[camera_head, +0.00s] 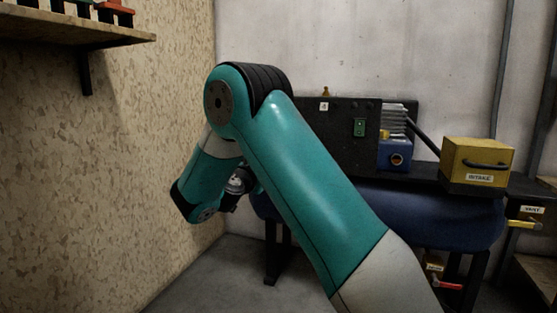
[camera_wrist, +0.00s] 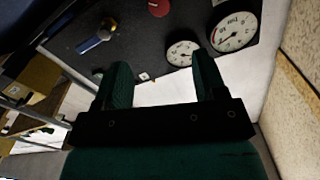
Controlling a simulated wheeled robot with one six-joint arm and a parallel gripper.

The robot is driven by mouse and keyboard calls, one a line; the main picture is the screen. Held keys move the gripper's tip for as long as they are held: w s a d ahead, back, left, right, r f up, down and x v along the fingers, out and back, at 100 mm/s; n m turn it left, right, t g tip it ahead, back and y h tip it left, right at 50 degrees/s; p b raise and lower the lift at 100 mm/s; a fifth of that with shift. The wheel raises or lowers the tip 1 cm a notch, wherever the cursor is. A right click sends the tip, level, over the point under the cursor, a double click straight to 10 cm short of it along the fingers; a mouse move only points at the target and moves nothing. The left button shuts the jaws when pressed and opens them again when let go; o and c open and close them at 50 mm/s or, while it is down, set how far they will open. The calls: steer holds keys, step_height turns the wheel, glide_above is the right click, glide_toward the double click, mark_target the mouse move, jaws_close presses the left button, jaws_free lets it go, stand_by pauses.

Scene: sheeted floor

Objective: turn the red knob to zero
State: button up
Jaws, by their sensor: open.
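The red knob (camera_wrist: 158,8) shows at the top edge of the wrist view, on a dark panel (camera_wrist: 130,25), partly cut off by the frame. My gripper (camera_wrist: 160,62) is open, with its two green fingers apart and nothing between them. The knob lies beyond the fingertips, apart from them. In the head view I cannot see the red knob; my arm covers part of the dark panel (camera_head: 345,125). The gripper end is mostly hidden behind my arm there. I cannot read the knob's setting.
Two round white gauges (camera_wrist: 236,32) (camera_wrist: 182,53) and a blue-handled control (camera_wrist: 96,40) sit on the panel near the knob. A red-handled valve (camera_head: 447,285) is low right. A chipboard wall (camera_head: 110,170) is close on the left.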

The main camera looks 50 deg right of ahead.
steer(key=b+x, duration=0.2)
steer(key=x, duration=1.3)
steer(key=shift+b, duration=0.35)
steer(key=c, duration=0.9)
